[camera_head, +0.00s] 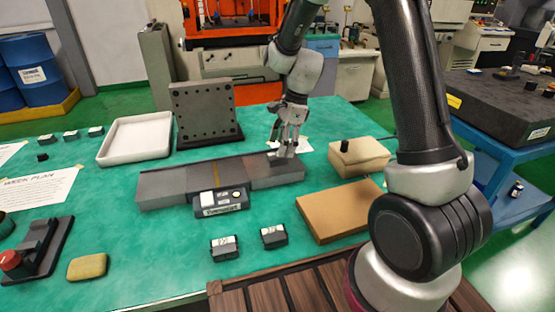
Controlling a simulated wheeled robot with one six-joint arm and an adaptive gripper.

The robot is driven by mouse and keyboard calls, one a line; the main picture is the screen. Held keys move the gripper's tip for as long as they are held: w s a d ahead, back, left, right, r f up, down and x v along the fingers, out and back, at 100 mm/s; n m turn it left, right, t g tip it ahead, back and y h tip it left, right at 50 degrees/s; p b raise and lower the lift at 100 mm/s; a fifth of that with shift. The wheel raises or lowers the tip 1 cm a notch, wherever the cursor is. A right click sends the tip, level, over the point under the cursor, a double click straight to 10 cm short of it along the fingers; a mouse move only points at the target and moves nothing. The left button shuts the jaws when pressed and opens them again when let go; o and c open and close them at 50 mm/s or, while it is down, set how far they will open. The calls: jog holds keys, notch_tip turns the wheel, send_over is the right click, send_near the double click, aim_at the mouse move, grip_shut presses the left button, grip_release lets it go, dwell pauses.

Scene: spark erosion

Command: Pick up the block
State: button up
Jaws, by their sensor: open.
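My gripper (284,147) is open and points down over the right end of a long grey bar (160,187) on the green table. A small dark piece shows at the fingertips on the bar, but it is too small and covered to tell whether it is a block or touches the fingers. Two small dark blocks with white labels stand apart at the front of the table, a left one (224,248) and a right one (273,237). I cannot tell which one is the task's block.
A labelled dark box (220,202) stands in front of the bar. Behind are a white tray (135,138) and an upright holed plate (205,112). A brown board (338,210) and a beige case with a black knob (358,157) lie right.

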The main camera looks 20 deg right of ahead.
aim_at(277, 159)
jog(key=x, duration=0.3)
jog(key=shift+a+f, duration=0.2)
jog(key=shift+f, duration=0.15)
grip_shut()
notch_tip(277, 159, up, 9)
jog(key=shift+f, duration=4.35)
